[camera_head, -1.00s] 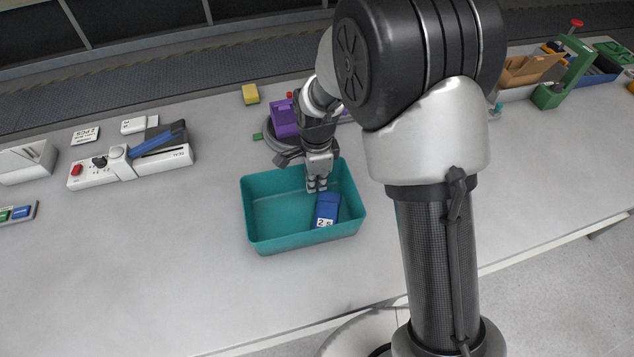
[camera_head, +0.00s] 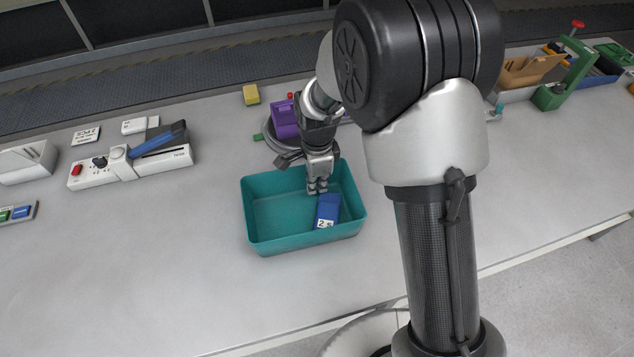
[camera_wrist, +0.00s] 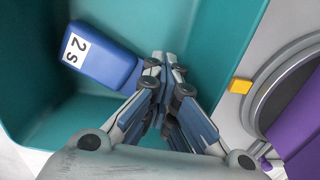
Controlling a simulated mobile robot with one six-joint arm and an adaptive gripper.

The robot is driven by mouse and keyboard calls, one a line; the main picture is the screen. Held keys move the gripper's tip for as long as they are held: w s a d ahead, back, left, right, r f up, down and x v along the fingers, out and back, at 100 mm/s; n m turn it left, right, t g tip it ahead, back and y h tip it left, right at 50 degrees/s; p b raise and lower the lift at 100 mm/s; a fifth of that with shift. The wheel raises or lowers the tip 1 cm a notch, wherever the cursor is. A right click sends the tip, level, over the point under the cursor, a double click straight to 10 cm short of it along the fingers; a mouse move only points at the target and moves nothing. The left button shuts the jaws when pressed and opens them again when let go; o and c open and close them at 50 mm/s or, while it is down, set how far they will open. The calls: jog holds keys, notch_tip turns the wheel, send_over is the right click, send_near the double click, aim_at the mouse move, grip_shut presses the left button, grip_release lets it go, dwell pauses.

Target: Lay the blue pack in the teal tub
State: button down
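The blue pack (camera_head: 329,204), with a white label on one end, lies in the teal tub (camera_head: 276,243). In the wrist view the blue pack (camera_wrist: 112,62) rests on the floor of the teal tub (camera_wrist: 205,35), near a wall. My gripper (camera_head: 317,188) is over the tub, just beyond the pack in the head view. In the wrist view my gripper's (camera_wrist: 165,72) fingers come together beside the pack's unlabelled end, with nothing visible between them. Whether a fingertip touches the pack is unclear.
Behind the tub are a round grey plate (camera_head: 270,138), a purple object (camera_head: 284,120) and a yellow block (camera_head: 251,94). A white device with a blue lever (camera_head: 158,140) stands at left. The table front left of the tub is clear.

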jog(key=c, duration=2.3)
grip_release()
jog(key=shift+f, duration=0.1)
jog(key=o, duration=0.4)
jog(key=o, duration=0.3)
jog(key=shift+o, duration=0.2)
notch_tip(320, 180, up, 16)
jog(key=p, duration=1.2)
